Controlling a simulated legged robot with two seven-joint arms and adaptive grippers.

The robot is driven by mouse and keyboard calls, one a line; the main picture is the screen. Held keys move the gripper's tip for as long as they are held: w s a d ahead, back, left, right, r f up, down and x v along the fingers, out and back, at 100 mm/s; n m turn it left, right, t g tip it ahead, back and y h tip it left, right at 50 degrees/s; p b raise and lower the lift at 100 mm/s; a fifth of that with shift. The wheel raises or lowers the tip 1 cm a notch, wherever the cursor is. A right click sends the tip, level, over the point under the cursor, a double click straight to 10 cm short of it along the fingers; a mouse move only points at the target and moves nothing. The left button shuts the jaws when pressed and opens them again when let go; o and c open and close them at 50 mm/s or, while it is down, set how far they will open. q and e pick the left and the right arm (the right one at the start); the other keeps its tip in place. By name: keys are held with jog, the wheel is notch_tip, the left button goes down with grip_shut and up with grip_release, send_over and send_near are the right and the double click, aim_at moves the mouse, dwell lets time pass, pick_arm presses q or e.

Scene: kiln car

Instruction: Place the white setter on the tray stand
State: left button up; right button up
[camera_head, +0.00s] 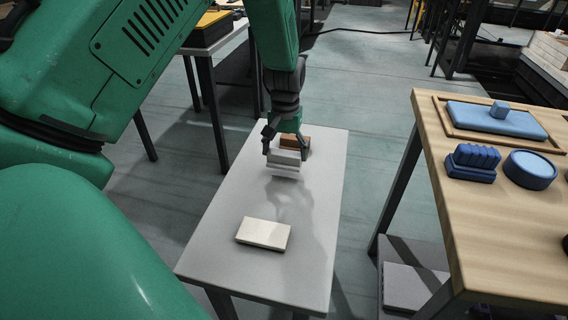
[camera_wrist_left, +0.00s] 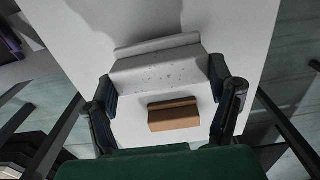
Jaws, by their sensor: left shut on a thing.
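My left gripper (camera_head: 285,157) is shut on a pale, speckled, stepped slab, which looks like the white setter (camera_head: 286,166). In the left wrist view the setter (camera_wrist_left: 160,72) spans between the two fingers of the gripper (camera_wrist_left: 163,82). It is over the far part of a long light grey table (camera_head: 215,245), which looks like the tray stand; a small gap below the setter seems to show, but contact is hard to judge. My right gripper is in neither view.
A cream slab (camera_head: 263,233) lies on the near part of the grey table. A brown block (camera_head: 295,142) lies just behind the gripper and also shows in the wrist view (camera_wrist_left: 173,115). A wooden table (camera_head: 495,230) at right holds a blue-topped tray (camera_head: 440,104) and blue pieces (camera_head: 530,170).

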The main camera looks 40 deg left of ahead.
aim_at(287, 162)
pick_arm(q)
jog(key=shift+d+f, duration=0.35)
notch_tip(287, 162, down, 3)
jog(key=shift+f+b, duration=0.1)
jog(key=shift+b, duration=0.55)
jog(key=shift+a+f, duration=0.15)
jog(key=shift+a, duration=0.1)
jog(key=shift+c, duration=0.6)
jog(key=shift+a, duration=0.2)
jog(key=o, duration=1.3)
jog(key=shift+a, duration=0.1)
jog(key=shift+o, duration=0.2)
jog(key=shift+d+r, duration=0.3)
jog(key=shift+d, duration=0.2)
jog(key=r+p, duration=0.3)
jog(key=r, duration=0.8)
jog(key=shift+a+p, duration=0.2)
jog(key=shift+p, duration=0.15)
jog(key=shift+d+r, duration=0.15)
jog(key=shift+r, duration=0.2)
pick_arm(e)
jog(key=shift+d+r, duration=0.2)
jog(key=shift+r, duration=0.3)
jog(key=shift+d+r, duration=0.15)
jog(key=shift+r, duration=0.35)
pick_arm(q)
jog(key=shift+a+f, duration=0.1)
jog(key=shift+a, duration=0.15)
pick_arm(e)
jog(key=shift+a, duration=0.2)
